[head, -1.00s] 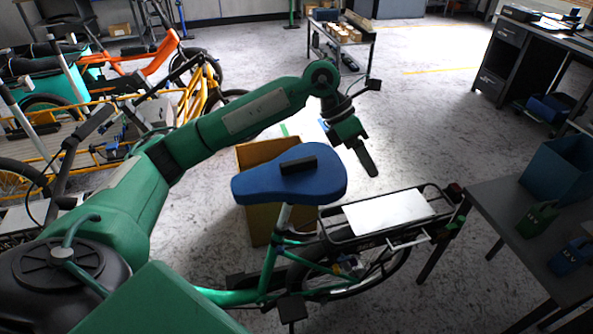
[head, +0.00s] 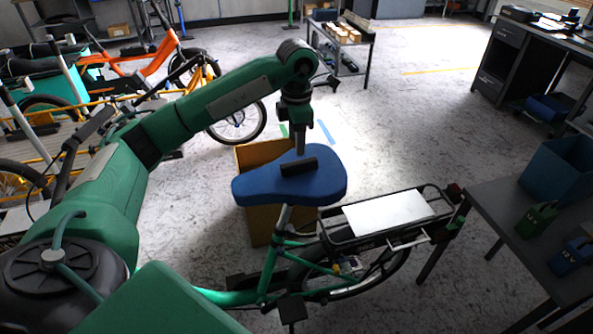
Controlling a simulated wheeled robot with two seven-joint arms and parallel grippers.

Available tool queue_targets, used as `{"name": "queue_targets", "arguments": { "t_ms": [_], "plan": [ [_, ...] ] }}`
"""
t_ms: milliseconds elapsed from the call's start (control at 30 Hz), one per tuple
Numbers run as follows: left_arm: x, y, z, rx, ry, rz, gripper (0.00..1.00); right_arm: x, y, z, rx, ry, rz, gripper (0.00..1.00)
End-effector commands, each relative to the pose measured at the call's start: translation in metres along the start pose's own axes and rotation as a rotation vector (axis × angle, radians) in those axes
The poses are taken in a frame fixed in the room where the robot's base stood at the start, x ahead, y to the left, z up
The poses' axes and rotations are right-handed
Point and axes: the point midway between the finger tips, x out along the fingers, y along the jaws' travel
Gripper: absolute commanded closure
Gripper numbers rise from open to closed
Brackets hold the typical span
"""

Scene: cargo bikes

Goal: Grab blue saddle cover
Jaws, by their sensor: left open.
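My right gripper is not in view.
A cardboard box (head: 256,222) stands behind the seat post. The bike's rear rack (head: 390,213) carries a white plate. A dark table (head: 520,235) with a blue bin (head: 556,170) is at the right. Other bikes stand at the left.

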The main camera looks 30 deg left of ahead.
Motion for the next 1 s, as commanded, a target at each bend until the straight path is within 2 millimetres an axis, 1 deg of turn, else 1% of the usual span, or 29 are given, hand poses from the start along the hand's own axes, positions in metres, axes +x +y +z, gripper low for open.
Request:
{"name": "queue_targets", "arguments": {
  "t_ms": [33,133,267,433,500,600,700,1000],
  "plan": [
    [0.005,0.000,0.000,0.000,0.000,-0.001,0.55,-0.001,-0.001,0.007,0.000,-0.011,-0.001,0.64],
    [0.011,0.000,0.000,0.001,0.000,-0.001,0.55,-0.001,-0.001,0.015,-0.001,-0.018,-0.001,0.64],
    [0.019,0.000,0.000,0.001,0.000,-0.001,0.55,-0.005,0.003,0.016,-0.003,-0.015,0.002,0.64],
    [0.042,0.001,-0.001,0.000,0.002,-0.002,0.55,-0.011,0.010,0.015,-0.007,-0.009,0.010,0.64],
    [0.053,0.001,-0.001,0.000,0.002,-0.003,0.55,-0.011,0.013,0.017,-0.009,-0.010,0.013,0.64],
    [0.062,0.002,-0.001,0.000,0.000,-0.001,0.55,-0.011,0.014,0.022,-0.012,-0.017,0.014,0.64],
    [0.065,0.002,-0.001,0.001,0.000,0.000,0.55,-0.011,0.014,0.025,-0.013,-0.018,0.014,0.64],
    [0.065,0.002,0.000,0.001,-0.001,0.000,0.55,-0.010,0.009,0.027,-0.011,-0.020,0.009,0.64]
  ]
}}
